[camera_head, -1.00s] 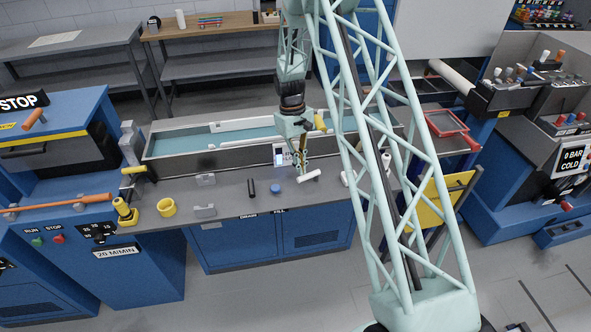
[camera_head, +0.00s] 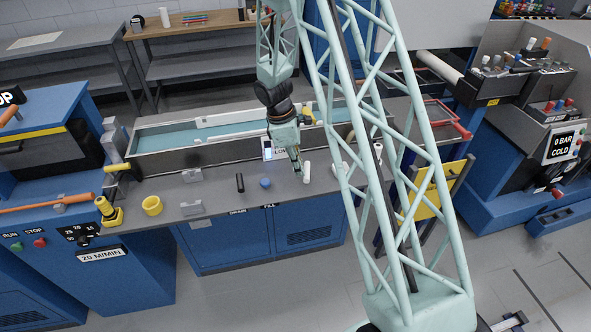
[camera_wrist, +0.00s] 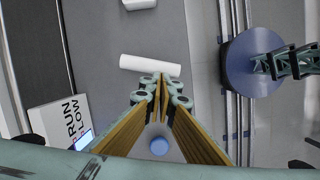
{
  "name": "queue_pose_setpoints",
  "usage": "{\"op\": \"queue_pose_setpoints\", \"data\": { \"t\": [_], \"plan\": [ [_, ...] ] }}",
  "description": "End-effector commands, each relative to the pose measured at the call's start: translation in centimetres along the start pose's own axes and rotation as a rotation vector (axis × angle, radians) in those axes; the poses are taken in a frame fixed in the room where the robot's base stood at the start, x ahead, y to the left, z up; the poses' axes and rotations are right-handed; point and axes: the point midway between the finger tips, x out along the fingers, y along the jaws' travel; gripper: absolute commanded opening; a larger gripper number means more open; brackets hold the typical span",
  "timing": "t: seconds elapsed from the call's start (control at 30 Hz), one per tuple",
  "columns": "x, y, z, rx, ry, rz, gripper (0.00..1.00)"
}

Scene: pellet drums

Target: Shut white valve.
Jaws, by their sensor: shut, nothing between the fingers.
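My gripper (camera_head: 298,174) is shut and empty, low over the bench at the handle's left side. In the wrist view the white handle (camera_wrist: 150,65) lies across, just beyond my gripper's closed tips (camera_wrist: 161,86). I cannot tell whether they touch it.
A blue knob (camera_head: 265,183) stands left of my gripper. A grey trough (camera_head: 200,154) with blue liquid runs behind. A small display (camera_head: 267,148) stands by the trough. A yellow ring (camera_head: 152,205) and a grey block (camera_head: 192,207) are further left.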

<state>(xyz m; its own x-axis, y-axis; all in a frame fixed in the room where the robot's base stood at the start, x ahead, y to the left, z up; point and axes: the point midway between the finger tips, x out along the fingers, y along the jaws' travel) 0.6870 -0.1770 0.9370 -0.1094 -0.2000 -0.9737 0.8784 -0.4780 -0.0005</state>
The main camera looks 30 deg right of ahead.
Motion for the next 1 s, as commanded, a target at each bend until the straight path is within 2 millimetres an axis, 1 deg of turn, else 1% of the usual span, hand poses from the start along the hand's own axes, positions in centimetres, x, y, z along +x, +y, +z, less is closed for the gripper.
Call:
{"op": "queue_pose_setpoints", "data": {
  "t": [0.2, 0.4, 0.63, 1.0],
  "plan": [
    [0.3, -0.5, 1.0, -0.163, 0.0, 0.037, 0.0],
    [0.4, -0.7, 1.6, -0.258, 0.0, 0.06, 0.0],
    [0.4, -0.7, 1.8, -0.301, 0.001, 0.071, 0.0],
    [0.4, -0.7, 1.8, -0.303, 0.0, 0.072, 0.0]
  ]
}}
